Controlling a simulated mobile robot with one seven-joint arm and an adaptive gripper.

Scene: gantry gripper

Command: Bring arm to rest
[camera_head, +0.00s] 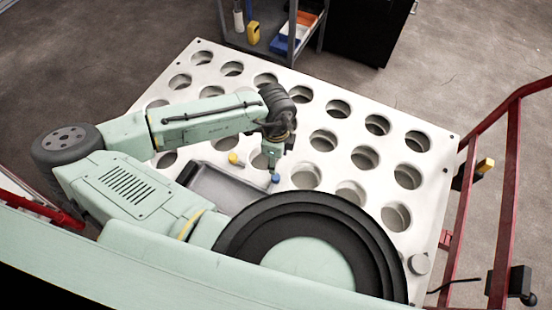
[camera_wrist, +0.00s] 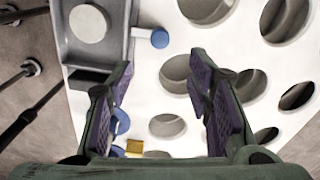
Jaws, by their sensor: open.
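My arm is bent over a white board (camera_head: 432,221) full of round holes. My gripper (camera_wrist: 165,95) is open in the wrist view, its two fingers with purple inner pads spread apart and nothing between them but the board below. In the head view the gripper (camera_head: 273,165) points down near a grey tray, its fingers small and partly hidden by the wrist. The grey tray (camera_head: 225,191) lies on the board and also shows at the top left of the wrist view (camera_wrist: 68,40).
A small blue-topped item (camera_head: 275,178) and a yellow item (camera_head: 233,158) are near the tray. Red railings (camera_head: 507,180) flank the board on the right. A shelf (camera_head: 290,45) with bins and a black cabinet (camera_head: 365,30) stand behind. Open floor lies at the upper right.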

